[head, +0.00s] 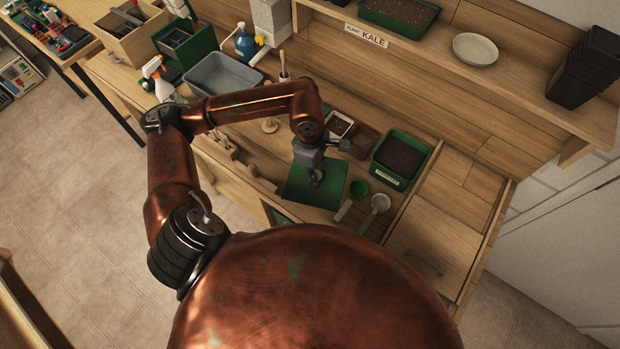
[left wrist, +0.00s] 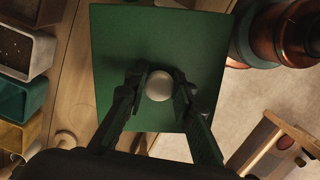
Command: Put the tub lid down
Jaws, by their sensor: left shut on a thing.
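The tub lid (head: 327,190) is a flat green rectangle over the front part of the bench. In the left wrist view the lid (left wrist: 125,50) fills the middle, with a pale round knob (left wrist: 159,86) at its centre. My left gripper (head: 315,178) points down at the lid, and its fingers (left wrist: 160,92) are shut on the knob from both sides. I cannot tell whether the lid's underside touches anything. A green tub (head: 380,174) of dark soil stands uncovered to the right of the lid. My right gripper is not in view.
A grey basin (head: 222,76) and spray bottle (head: 159,80) stand at the left. A shelf (head: 480,80) overhangs the back.

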